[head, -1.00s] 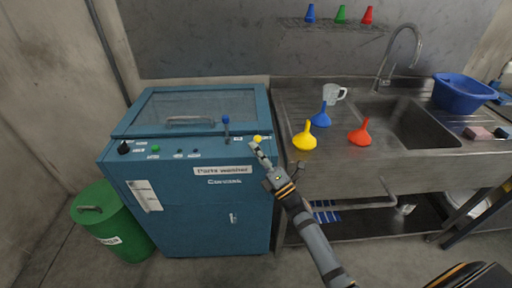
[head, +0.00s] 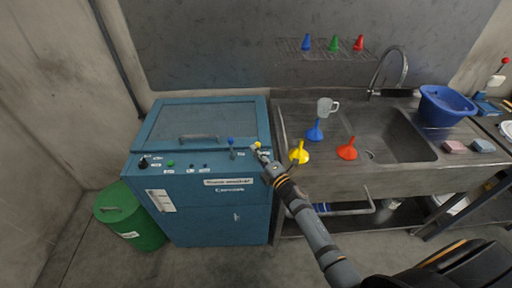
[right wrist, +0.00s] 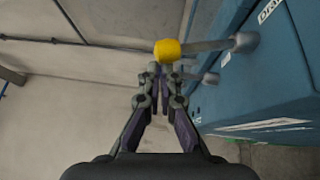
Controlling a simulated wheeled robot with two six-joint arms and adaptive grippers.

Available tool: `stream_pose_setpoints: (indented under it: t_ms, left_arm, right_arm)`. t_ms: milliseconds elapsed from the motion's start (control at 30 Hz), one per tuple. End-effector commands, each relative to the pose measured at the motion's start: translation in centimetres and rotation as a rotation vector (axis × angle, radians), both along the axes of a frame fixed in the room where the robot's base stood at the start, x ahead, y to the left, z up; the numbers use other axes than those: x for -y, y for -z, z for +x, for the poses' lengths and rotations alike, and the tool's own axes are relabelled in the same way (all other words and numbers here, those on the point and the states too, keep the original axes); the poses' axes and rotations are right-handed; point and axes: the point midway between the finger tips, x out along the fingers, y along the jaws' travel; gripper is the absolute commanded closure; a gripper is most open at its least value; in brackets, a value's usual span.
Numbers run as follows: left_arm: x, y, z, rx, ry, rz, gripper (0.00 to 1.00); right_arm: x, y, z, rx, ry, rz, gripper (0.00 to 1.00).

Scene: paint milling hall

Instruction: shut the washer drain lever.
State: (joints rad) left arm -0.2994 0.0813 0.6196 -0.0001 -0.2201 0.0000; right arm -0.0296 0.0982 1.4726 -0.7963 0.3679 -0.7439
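The washer is a blue cabinet (head: 200,205) with a lidded top, at the left of the head view. A lever with a yellow knob (head: 257,145) stands at the right end of its control panel. A lever with a blue knob (head: 231,140) stands to its left. My right gripper (head: 260,153) is at the yellow knob. In the right wrist view, its fingertips (right wrist: 163,72) are close together and empty, just short of the yellow knob (right wrist: 167,50). Contact is unclear. My left gripper is out of view.
A steel sink (head: 400,135) stands right of the washer, with yellow (head: 299,154), blue (head: 315,131) and red (head: 347,150) funnels and a clear jug (head: 326,106) on its drainboard. A green bin (head: 140,222) stands left of the washer. A blue basin (head: 446,105) is at the right.

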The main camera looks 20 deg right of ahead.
Motion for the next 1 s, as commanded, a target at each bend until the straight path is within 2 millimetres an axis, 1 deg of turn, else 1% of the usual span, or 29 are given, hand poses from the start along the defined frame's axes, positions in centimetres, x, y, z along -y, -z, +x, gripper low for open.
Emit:
stream_pose_setpoints:
  t_ms: [33, 400, 1000]
  left_arm:
    - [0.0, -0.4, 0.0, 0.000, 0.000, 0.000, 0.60]
    - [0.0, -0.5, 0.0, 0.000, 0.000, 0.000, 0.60]
    - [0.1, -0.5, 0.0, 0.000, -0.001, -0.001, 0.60]
  right_arm:
    - [0.1, -0.5, 0.4, 0.003, 0.001, -0.001, 1.00]
    - [0.6, -1.0, 2.0, 0.003, 0.000, -0.001, 1.00]
    - [0.7, -1.2, 2.3, 0.003, 0.000, -0.001, 1.00]
